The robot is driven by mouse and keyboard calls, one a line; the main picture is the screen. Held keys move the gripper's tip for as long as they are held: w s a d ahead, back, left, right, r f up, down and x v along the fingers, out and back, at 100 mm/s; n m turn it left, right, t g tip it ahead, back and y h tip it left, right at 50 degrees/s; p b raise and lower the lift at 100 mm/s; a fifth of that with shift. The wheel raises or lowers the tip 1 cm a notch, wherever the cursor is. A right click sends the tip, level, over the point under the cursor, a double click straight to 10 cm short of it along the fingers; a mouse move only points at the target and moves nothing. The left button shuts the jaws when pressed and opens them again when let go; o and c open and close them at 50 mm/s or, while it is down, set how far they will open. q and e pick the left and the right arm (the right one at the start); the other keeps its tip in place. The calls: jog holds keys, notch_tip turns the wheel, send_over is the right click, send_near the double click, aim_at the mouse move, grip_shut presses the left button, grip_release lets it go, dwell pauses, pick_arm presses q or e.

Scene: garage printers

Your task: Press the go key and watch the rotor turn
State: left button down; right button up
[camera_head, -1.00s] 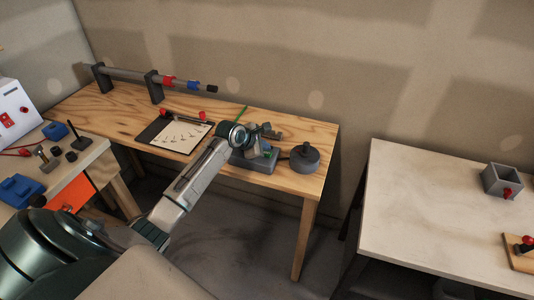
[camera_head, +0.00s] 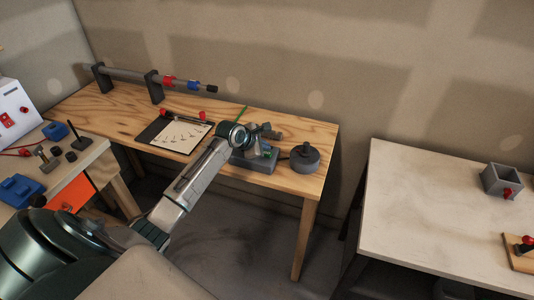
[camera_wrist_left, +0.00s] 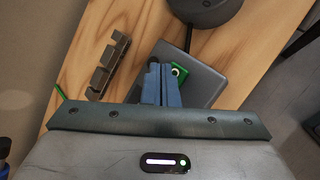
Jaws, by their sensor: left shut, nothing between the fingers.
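The green key (camera_wrist_left: 180,71), with a pale round centre, is on top of a grey box (camera_wrist_left: 203,82). In the head view the key (camera_head: 267,153) shows just past my left gripper (camera_head: 260,146). In the left wrist view the gripper's blue fingers (camera_wrist_left: 160,72) are shut and empty, right beside the key and over the box. I cannot tell whether they touch it. A round dark grey drum (camera_head: 305,159) with a small knob on top stands right of the box, joined by a dark cable. It may be the rotor; no turning can be made out. My right gripper is out of view.
The wooden bench (camera_head: 110,115) also bears a clipboard (camera_head: 180,135) and a rail on two posts (camera_head: 125,75). A notched grey metal piece (camera_wrist_left: 109,66) lies near the box. A white table (camera_head: 430,220) stands right, across a floor gap.

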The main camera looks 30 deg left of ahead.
pick_arm(q)
jog(key=shift+f+p, duration=0.3)
jog(key=shift+p, duration=0.1)
jog(key=shift+f, duration=0.1)
